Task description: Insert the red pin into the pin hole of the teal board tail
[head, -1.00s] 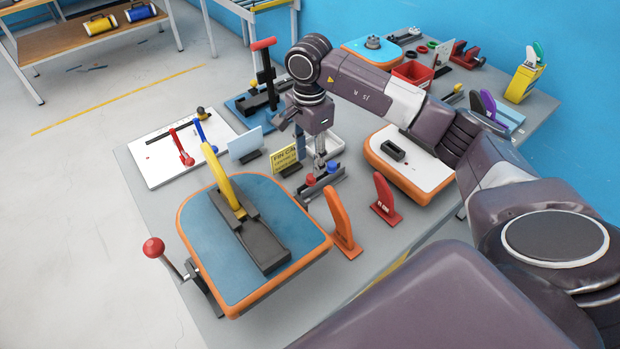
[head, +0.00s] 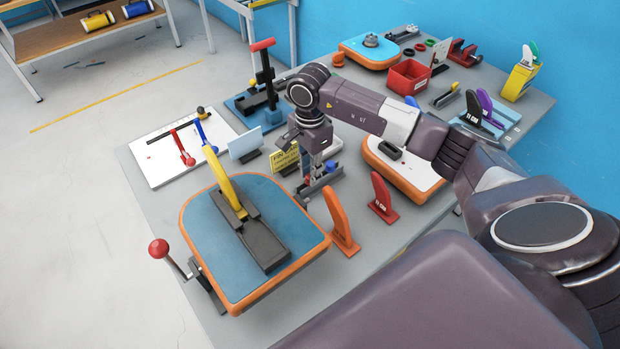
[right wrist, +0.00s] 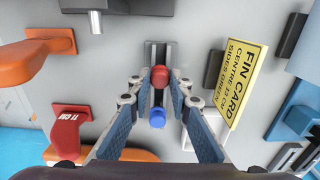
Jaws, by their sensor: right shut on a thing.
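The teal board tail (head: 205,235), with an orange rim, lies at the front of the table. A yellow fin (head: 218,172) stands in its long black fin box (head: 262,245); its pin hole is too small to make out. My right gripper (head: 316,172) is over the small pin rack, right of this board. In the right wrist view, its fingertips (right wrist: 160,80) are shut on the red pin (right wrist: 160,73), which appears still at the dark rack (right wrist: 156,52). The blue pin (right wrist: 157,117) is beside it, between the fingers' lower parts. My left gripper is out of view.
A yellow fin card (right wrist: 242,82) stands close to the rack. An orange fin (head: 340,222) and a red fin (head: 382,196) stand near it. A red-knobbed lever (head: 160,250) is at the teal board's left edge. A white board tail (head: 420,178) lies to the right.

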